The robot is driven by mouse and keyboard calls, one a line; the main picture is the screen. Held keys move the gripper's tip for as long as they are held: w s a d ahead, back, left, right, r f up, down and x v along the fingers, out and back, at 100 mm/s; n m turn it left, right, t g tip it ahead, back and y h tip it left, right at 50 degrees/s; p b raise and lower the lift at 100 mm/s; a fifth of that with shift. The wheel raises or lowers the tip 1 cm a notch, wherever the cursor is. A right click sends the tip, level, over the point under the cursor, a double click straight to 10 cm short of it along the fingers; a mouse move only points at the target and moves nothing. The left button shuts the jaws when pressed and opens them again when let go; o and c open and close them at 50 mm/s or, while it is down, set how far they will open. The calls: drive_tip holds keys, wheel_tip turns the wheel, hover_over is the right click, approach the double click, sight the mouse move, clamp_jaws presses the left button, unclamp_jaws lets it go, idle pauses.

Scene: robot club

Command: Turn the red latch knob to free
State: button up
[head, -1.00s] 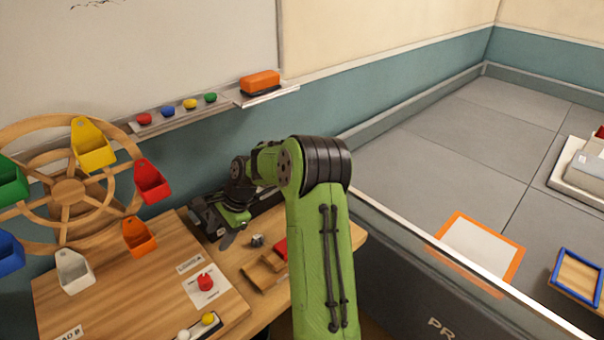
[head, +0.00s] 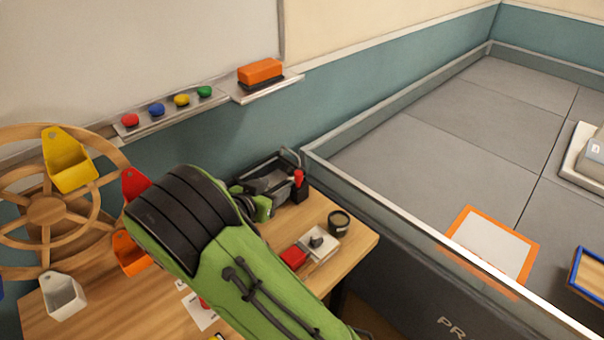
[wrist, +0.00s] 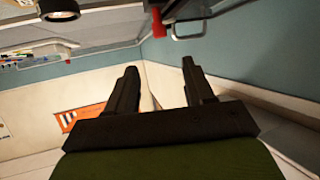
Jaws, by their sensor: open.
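The red knob (head: 203,303) sits on a white label card (head: 199,316) on the wooden table. My green arm hides much of it in the head view, and I cannot tell how it is turned. My gripper (wrist: 162,65) is open and empty in the wrist view, its two black fingers apart. In the head view its fingers are not clear behind my arm, toward the back of the table and away from the red knob. A red part (wrist: 158,22) shows ahead of the fingers in the wrist view; I cannot tell what it belongs to.
A wooden wheel (head: 47,209) with coloured buckets stands at left. A dark device (head: 270,183) with a red part (head: 298,178) is at the table's back. A red block (head: 293,257), a white plate with a grey knob (head: 318,241) and a black cup (head: 339,221) stand right of my arm.

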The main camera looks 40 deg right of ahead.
sight(297, 175)
drive_tip(key=b+x, duration=0.1)
drive_tip(key=x, duration=1.2)
drive_tip(key=shift+w+f, duration=0.15)
clamp_jaws()
